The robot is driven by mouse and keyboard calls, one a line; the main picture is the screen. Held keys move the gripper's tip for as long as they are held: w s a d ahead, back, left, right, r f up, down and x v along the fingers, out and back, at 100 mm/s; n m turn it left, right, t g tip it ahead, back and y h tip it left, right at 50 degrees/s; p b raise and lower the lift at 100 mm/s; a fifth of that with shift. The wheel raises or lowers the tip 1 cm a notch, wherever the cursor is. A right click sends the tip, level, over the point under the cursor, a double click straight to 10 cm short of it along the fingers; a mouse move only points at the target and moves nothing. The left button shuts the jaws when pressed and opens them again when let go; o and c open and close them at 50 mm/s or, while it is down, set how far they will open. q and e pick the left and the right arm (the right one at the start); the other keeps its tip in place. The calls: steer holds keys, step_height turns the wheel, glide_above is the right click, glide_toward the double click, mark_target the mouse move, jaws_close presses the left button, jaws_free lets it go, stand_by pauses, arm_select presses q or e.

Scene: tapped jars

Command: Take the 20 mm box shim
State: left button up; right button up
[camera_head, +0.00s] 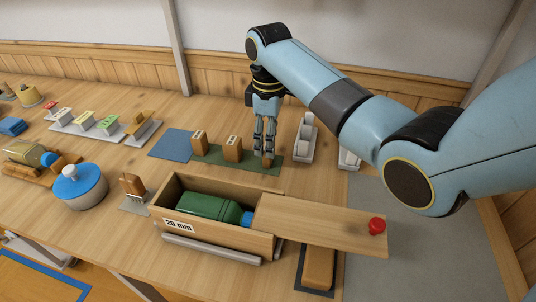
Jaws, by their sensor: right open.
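The wooden box (166,208) carries a "20 mm" label on its front. Its lid (320,222), with a red knob (377,226), is slid off to the right. A green jar (210,206) with a blue cap lies inside. Brown blocks (199,139) and (233,148) with pale marks stand upright on the green mat (218,158); I cannot read the marks. My right gripper (267,152) points down at the mat's right end, jaws open, at a small brown block (267,162) mostly hidden by the fingers. I cannot tell whether it touches it. My left gripper is not in view.
A blue mat (172,143) lies left of the green one. White holders (302,142) stand right. A brown block (318,268) lies below the lid.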

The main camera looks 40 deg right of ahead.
step_height(320, 180, down, 4)
steer(key=shift+a+f, duration=0.1)
steer(key=shift+a, duration=0.05)
steer(key=shift+f, duration=0.3)
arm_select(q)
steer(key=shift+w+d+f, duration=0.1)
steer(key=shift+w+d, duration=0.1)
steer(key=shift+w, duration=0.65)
arm_select(e)
steer(key=shift+c, duration=0.2)
steer(key=c, duration=1)
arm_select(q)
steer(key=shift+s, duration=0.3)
arm_select(e)
steer(key=shift+o, duration=0.2)
